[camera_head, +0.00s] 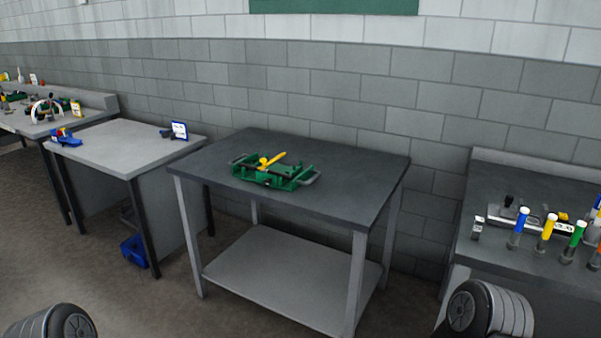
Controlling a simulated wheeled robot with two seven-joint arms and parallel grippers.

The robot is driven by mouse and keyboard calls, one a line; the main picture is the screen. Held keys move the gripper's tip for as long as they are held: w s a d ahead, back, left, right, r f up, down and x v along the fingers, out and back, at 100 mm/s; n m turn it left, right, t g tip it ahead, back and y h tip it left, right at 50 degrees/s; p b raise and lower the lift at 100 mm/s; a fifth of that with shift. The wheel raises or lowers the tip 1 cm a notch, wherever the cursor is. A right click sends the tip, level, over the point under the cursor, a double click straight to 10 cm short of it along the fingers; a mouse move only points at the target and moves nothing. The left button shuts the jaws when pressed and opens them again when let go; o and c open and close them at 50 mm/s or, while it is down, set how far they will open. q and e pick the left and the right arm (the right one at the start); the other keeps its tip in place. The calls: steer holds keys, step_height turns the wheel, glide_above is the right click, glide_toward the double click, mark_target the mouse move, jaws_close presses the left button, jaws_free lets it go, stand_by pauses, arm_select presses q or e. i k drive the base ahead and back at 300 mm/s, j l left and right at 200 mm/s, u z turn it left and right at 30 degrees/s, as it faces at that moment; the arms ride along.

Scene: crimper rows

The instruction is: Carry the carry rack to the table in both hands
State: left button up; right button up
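The carry rack (272,173) is a green tray with a dark grey handle at each end. It sits on the dark top of a two-level table (345,190) in the middle of the view. A yellow-handled tool (270,160) lies in the rack, with other small dark parts that I cannot make out. Rounded grey links of my arms show at the bottom left and bottom right corners. Neither gripper shows, and nothing of mine touches the rack.
A light grey table (125,150) at left holds a blue tool (65,137) and a small blue-framed sign (180,130). A blue bin (134,251) is below it. A bench (485,250) at right holds several coloured-handled tools. Floor is clear in front.

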mark_target(141, 145)
steer(key=i+j+z, duration=0.1)
steer(key=i+j, duration=0.15)
steer(key=i+j+z, duration=0.15)
steer(key=i+j, duration=0.15)
steer(key=i+j+z, duration=0.1)
steer(key=i+j, duration=0.15)
steer(key=i+j+z, duration=0.15)
steer(key=j, duration=0.25)
steer(key=i+j+z, duration=0.1)
steer(key=i+j, duration=0.2)
steer(key=i+j+z, duration=0.15)
steer(key=j, duration=0.3)
steer(key=i+j+z, duration=0.1)
steer(key=i+j, duration=0.15)
steer(key=j, duration=0.2)
steer(key=i+j+z, duration=0.15)
steer(key=j, duration=0.25)
